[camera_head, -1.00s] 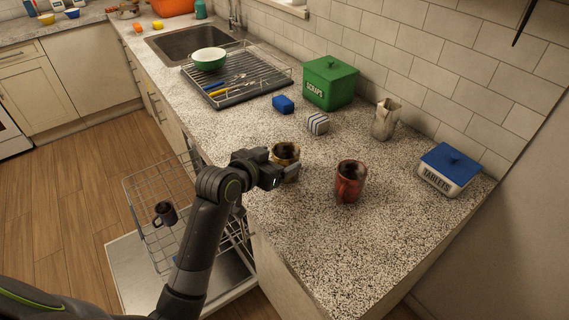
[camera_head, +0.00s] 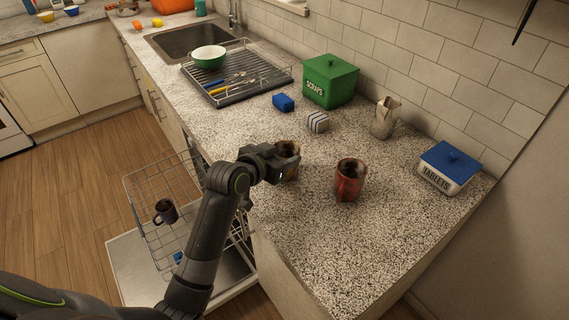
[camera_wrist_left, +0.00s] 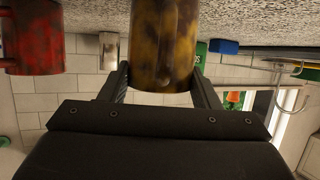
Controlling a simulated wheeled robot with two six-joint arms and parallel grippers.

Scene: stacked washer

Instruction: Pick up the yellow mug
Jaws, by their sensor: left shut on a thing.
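The yellow mug (camera_head: 293,174), mottled yellow and brown with dark contents, stands upright at the counter's front edge, partly hidden by my left gripper (camera_head: 285,160). In the left wrist view the mug (camera_wrist_left: 163,40) sits between the two fingers, which are shut on its sides. It looks to be at counter level; its base is out of that view, so I cannot tell whether it touches. My right gripper is not in view.
A red mug (camera_head: 350,181) stands close to the right of the yellow mug. The open dishwasher rack (camera_head: 150,190) lies below left.

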